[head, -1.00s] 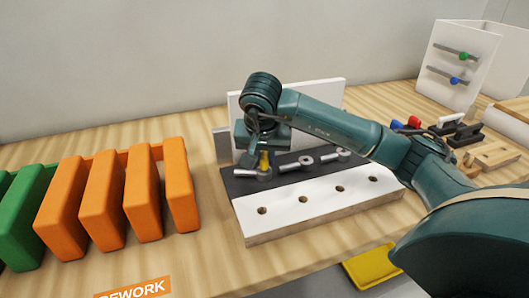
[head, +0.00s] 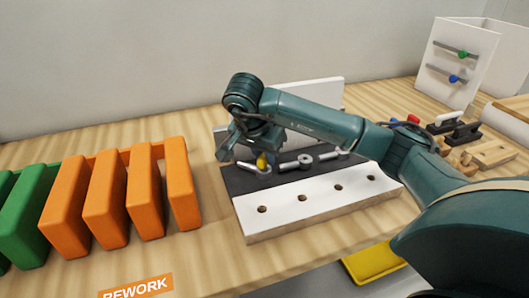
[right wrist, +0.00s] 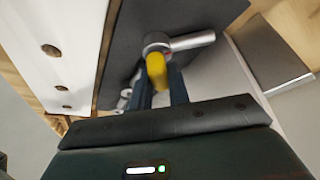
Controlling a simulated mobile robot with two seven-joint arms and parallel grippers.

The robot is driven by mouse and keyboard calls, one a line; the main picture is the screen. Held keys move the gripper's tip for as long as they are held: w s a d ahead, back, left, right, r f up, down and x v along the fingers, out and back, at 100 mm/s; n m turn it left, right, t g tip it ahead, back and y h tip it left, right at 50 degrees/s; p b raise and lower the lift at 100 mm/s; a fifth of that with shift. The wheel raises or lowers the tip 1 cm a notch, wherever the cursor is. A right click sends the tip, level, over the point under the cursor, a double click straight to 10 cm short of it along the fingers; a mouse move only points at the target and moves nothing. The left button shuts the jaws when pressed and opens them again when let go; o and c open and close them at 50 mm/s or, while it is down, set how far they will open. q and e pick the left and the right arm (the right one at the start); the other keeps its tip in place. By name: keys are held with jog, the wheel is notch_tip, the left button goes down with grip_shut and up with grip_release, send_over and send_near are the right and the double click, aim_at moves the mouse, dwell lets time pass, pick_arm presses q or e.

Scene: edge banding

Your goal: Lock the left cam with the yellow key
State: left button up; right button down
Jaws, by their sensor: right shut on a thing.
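The left cam (head: 264,169) is a grey metal ring with a lever arm on the dark strip of the fixture. The right wrist view shows its lever (right wrist: 192,41) sticking out to the right from the ring. The yellow key (head: 261,160) stands at this cam's ring; the key (right wrist: 157,72) also shows in the right wrist view, and its lower end is hidden. My right gripper (head: 256,148) is shut on the key just above the cam. Its fingers (right wrist: 165,95) are partly hidden by the gripper body. My left gripper is not in view.
Two more grey cams, middle (head: 304,161) and right (head: 341,153), sit along the dark strip. A white board with several holes (head: 320,208) lies in front. Orange blocks (head: 108,198) stand to the left. A yellow tray (head: 372,264) is below the front edge.

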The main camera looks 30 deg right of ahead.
jog(key=shift+a, duration=0.1)
jog(key=shift+m+g+p, duration=0.5)
jog(key=shift+m+p, duration=0.05)
jog(key=shift+m, duration=0.65)
jog(key=shift+m+g+p, duration=0.4)
jog(key=shift+m+p, duration=0.5)
jog(key=shift+m, duration=0.2)
jog(key=shift+r+m+g+p, duration=0.1)
jog(key=shift+m+g+p, duration=0.2)
jog(key=shift+m+p, duration=0.45)
jog(key=shift+m+g+p, duration=0.4)
jog(key=shift+m+p, duration=0.3)
jog(key=shift+m, duration=0.95)
